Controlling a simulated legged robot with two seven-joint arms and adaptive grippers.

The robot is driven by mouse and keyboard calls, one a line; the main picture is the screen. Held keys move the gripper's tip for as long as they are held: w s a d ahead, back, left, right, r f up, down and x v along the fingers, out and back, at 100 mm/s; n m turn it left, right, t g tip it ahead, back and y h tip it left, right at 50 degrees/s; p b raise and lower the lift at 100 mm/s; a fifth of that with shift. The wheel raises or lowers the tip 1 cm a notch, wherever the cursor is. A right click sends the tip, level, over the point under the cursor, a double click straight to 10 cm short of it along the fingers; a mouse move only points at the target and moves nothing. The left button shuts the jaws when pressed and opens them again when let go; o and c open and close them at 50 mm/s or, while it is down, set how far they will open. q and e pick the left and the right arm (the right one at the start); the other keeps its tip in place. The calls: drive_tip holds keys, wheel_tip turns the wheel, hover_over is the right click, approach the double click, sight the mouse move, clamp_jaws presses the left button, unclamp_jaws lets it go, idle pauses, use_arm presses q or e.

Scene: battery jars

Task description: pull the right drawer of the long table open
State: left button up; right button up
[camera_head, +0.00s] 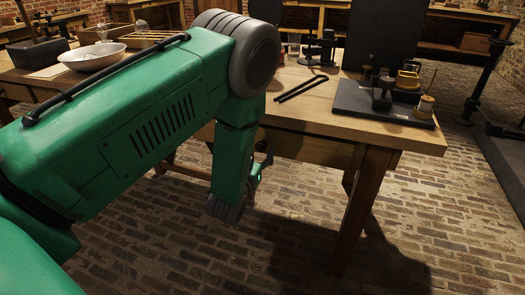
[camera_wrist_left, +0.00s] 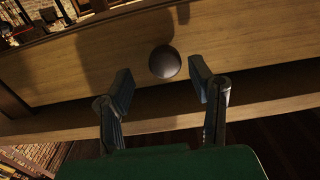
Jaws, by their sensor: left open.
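The long wooden table (camera_head: 330,120) stands at the right of the head view. Its front (camera_head: 312,149) shows beneath the top, partly hidden by my green left arm. In the left wrist view a wooden drawer front (camera_wrist_left: 220,45) fills the upper part, with a dark round knob (camera_wrist_left: 165,62) on it. My left gripper (camera_wrist_left: 162,82) is open, its two fingers to either side of the knob with gaps on both sides. In the head view the left gripper (camera_head: 262,169) is mostly hidden behind the arm, beside the table front. My right gripper is not seen.
A dark board (camera_head: 355,105) with small devices lies on the table top, beside two black rods (camera_head: 302,89). A white bowl (camera_head: 92,56) stands on the table at the left. The brick floor (camera_head: 300,245) before the table is clear.

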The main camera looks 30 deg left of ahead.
sight(260, 148)
use_arm(q)
drive_tip(key=shift+x, duration=1.1)
drive_tip(key=shift+w+a, duration=0.25)
drive_tip(key=shift+a, duration=0.05)
drive_tip(key=shift+w+a+f, duration=0.1)
drive_tip(key=shift+a, duration=0.15)
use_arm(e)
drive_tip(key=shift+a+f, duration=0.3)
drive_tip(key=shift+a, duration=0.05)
use_arm(q)
drive_tip(key=shift+d, duration=0.25)
clamp_jaws()
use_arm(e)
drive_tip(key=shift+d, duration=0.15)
